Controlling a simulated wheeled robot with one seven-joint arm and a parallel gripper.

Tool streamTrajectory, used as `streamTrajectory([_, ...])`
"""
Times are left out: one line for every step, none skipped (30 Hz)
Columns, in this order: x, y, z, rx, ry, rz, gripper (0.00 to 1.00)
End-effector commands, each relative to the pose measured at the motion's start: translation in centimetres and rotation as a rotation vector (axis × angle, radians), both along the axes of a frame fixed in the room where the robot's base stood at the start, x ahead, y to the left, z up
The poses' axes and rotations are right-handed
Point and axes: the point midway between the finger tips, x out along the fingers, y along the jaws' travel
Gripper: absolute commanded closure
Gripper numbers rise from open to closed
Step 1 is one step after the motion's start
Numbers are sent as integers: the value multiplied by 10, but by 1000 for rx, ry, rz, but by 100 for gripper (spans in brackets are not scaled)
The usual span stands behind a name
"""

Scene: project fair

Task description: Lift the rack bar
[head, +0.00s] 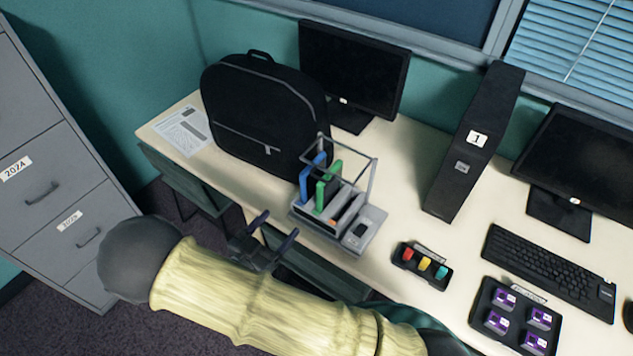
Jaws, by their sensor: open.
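A small grey rack (331,237) stands near the front edge of the desk. Its thin grey bar (348,146) spans the top on uprights at each side. A blue panel (310,180), green panels (321,196) and darker slabs stand in the slots under the bar. My gripper (276,228) is open and empty, with two dark fingers spread apart. It is to the left of the rack and lower in the picture, by the desk's front edge, apart from the bar. My arm hides part of the desk front.
A black backpack (265,112) stands close behind the rack. A black tower marked 1 (470,150), two monitors (352,70), a keyboard (550,270), a tray of coloured pieces (422,266) and a tray of purple pieces (515,317) occupy the desk (400,215). A filing cabinet (50,170) stands left.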

Motion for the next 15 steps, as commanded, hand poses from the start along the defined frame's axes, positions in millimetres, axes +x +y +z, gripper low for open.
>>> streamTrajectory([4, -3, 1, -1, 0, -2, 29])
streamTrajectory([7, -6, 2, -1, 0, -2, 29])
streamTrajectory([11, -9, 2, -1, 0, -3, 29])
streamTrajectory([15, -12, 2, -1, 0, -3, 29])
streamTrajectory([19, -14, 2, -1, 0, -3, 29])
streamTrajectory([24, -19, 2, -1, 0, -4, 29])
streamTrajectory([28, -22, 2, -1, 0, -4, 29])
streamTrajectory([33, -25, 2, -2, 0, -3, 29])
streamTrajectory([38, -29, 2, -2, 0, -5, 29])
streamTrajectory([43, -32, 3, -1, 0, -4, 29])
streamTrajectory([47, -35, 3, -1, 1, -3, 29])
streamTrajectory([53, -39, 2, -1, 0, -4, 29])
streamTrajectory([57, -43, 2, -1, 0, -3, 29])
streamTrajectory([61, -46, 2, -2, 0, -4, 29])
streamTrajectory([67, -50, 2, -2, 1, -3, 29])
